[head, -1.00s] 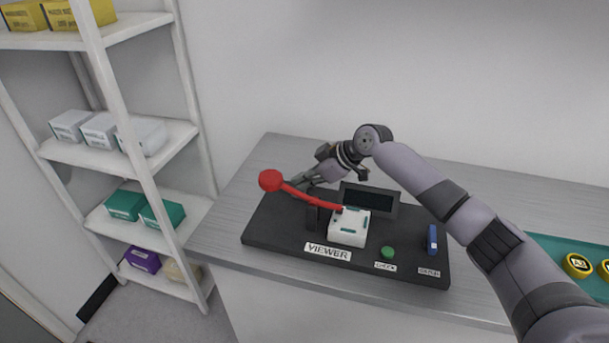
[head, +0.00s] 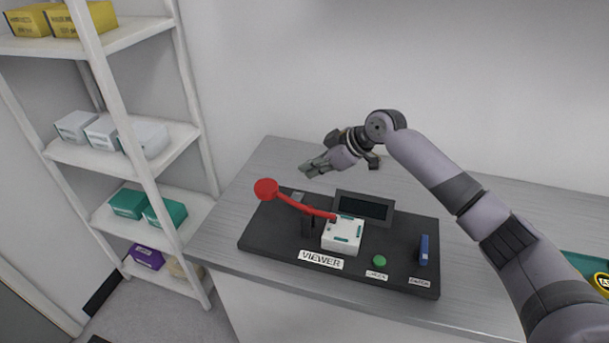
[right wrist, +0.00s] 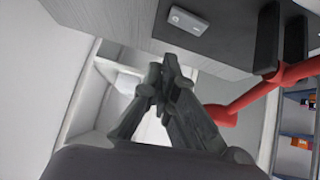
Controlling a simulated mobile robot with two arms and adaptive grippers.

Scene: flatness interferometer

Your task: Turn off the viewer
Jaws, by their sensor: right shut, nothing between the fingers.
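The viewer is a black panel (head: 257,237) on the grey bench, with a "VIEWER" label (head: 321,260) at its front. A red lever (head: 300,206) with a round red knob (head: 266,189) reaches left from a white block (head: 342,236), past a dark upright post (head: 308,224). The lever also shows in the right wrist view (right wrist: 262,96). My right gripper (head: 307,171) is shut and empty, above and behind the lever, apart from it. In the right wrist view its fingertips (right wrist: 160,75) meet, to the left of the lever. My left gripper is not in view.
The panel also holds a dark screen (head: 364,208), a green button (head: 379,261) and a blue switch (head: 423,250). A teal tray (head: 580,262) stands at the right. White shelves (head: 150,220) with boxes stand left. Bench surface behind the panel is bare.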

